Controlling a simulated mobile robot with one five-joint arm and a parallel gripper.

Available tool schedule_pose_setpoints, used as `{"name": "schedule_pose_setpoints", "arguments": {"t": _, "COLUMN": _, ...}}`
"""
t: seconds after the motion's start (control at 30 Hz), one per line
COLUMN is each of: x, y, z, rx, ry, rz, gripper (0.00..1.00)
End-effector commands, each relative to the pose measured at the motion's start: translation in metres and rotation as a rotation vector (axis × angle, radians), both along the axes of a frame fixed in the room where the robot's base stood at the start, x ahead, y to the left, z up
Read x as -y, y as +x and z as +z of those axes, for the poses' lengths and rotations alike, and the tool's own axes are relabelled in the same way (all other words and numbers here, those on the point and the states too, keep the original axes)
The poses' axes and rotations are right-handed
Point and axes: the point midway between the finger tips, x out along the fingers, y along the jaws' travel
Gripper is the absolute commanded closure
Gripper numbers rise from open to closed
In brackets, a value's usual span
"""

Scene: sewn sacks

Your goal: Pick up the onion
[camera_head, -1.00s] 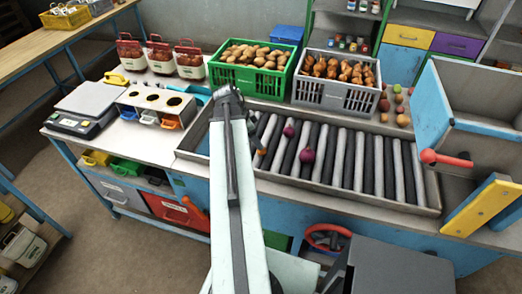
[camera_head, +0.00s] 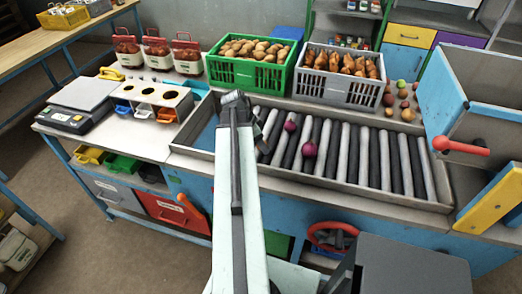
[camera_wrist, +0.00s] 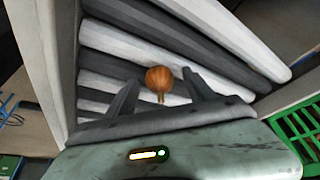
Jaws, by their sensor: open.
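A round orange-brown onion (camera_wrist: 158,78) with a short stem lies on the grey and white rollers of the conveyor in the wrist view. My gripper (camera_wrist: 160,92) is open, its two dark fingers on either side of the onion in the picture, with visible gaps. I cannot tell how far below the fingertips it lies. In the head view my gripper (camera_head: 236,104) is over the left end of the roller conveyor (camera_head: 345,190), and the arm hides most of the onion's spot. Two purple-red round items (camera_head: 309,149) lie on the rollers to the right.
A green crate of potatoes (camera_head: 250,72) and a grey crate of orange-brown produce (camera_head: 338,90) stand behind the conveyor. A scale (camera_head: 82,95) and a holed box (camera_head: 150,98) stand to the left. A blue bin with a red handle (camera_head: 462,147) stands at right.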

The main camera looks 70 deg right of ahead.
Motion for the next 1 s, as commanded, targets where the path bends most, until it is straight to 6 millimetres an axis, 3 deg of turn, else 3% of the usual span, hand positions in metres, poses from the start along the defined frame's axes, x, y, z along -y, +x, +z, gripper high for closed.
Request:
{"name": "schedule_pose_setpoints", "arguments": {"t": 0.07, "x": 0.000, "y": 0.000, "z": 0.002, "rx": 0.000, "ry": 0.000, "rz": 0.001, "gripper": 0.38}}
{"name": "schedule_pose_setpoints", "arguments": {"t": 0.3, "x": 0.000, "y": 0.001, "z": 0.002, "rx": 0.000, "ry": 0.000, "rz": 0.001, "gripper": 1.00}}
{"name": "schedule_pose_setpoints", "arguments": {"t": 0.67, "x": 0.000, "y": 0.001, "z": 0.010, "rx": 0.000, "ry": 0.000, "rz": 0.002, "gripper": 1.00}}
{"name": "schedule_pose_setpoints", "arguments": {"t": 1.0, "x": -0.001, "y": 0.001, "z": 0.076, "rx": 0.000, "ry": 0.000, "rz": 0.002, "gripper": 1.00}}
